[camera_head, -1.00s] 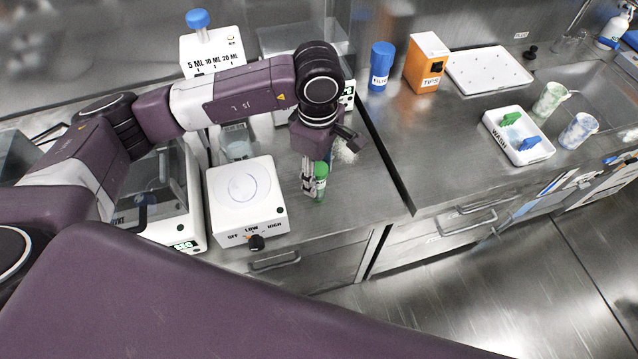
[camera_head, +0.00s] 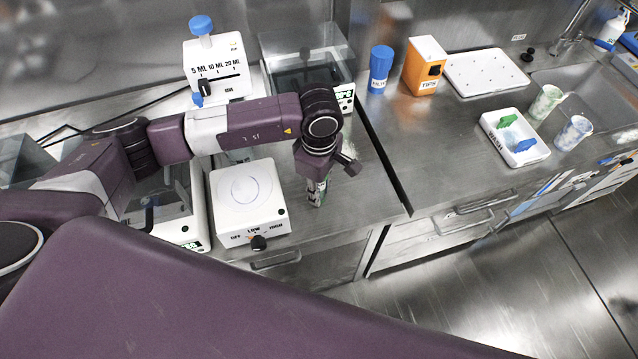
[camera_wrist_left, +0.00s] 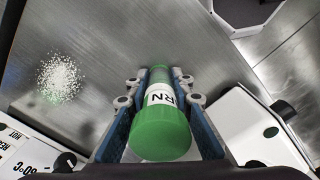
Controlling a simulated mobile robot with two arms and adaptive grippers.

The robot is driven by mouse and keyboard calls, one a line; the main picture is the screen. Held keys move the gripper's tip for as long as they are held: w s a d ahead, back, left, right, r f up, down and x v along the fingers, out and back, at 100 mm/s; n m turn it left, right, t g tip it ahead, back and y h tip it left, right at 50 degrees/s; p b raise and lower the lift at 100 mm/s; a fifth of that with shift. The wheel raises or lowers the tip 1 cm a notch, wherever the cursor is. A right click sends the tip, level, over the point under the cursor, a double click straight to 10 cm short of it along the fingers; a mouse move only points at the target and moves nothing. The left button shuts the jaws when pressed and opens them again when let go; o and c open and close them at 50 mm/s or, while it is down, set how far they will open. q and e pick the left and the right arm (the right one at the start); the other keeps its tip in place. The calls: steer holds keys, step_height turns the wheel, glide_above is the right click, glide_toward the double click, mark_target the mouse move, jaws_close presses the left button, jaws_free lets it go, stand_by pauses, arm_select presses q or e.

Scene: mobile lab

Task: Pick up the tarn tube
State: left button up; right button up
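The tarn tube (camera_head: 317,192) stands on the steel counter just right of the white hotplate, mostly hidden under my left gripper in the head view. In the left wrist view the tube (camera_wrist_left: 160,130) has a green cap and a white label showing "RN". My left gripper (camera_head: 314,186) points down over it. Its two blue-padded fingers (camera_wrist_left: 160,90) lie on either side of the tube, with narrow gaps seeming to remain, so it looks open around the tube. My right gripper is not in view.
The hotplate (camera_head: 245,200) with a knob is close on the left. White powder (camera_wrist_left: 60,78) lies on the counter near the tube. A blue filter cup (camera_head: 380,70), an orange tips box (camera_head: 424,66) and a wash tray (camera_head: 515,137) stand further right. The counter's front edge is near.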

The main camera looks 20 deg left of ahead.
arm_select(q)
jaws_close()
steer(key=shift+r, duration=0.15)
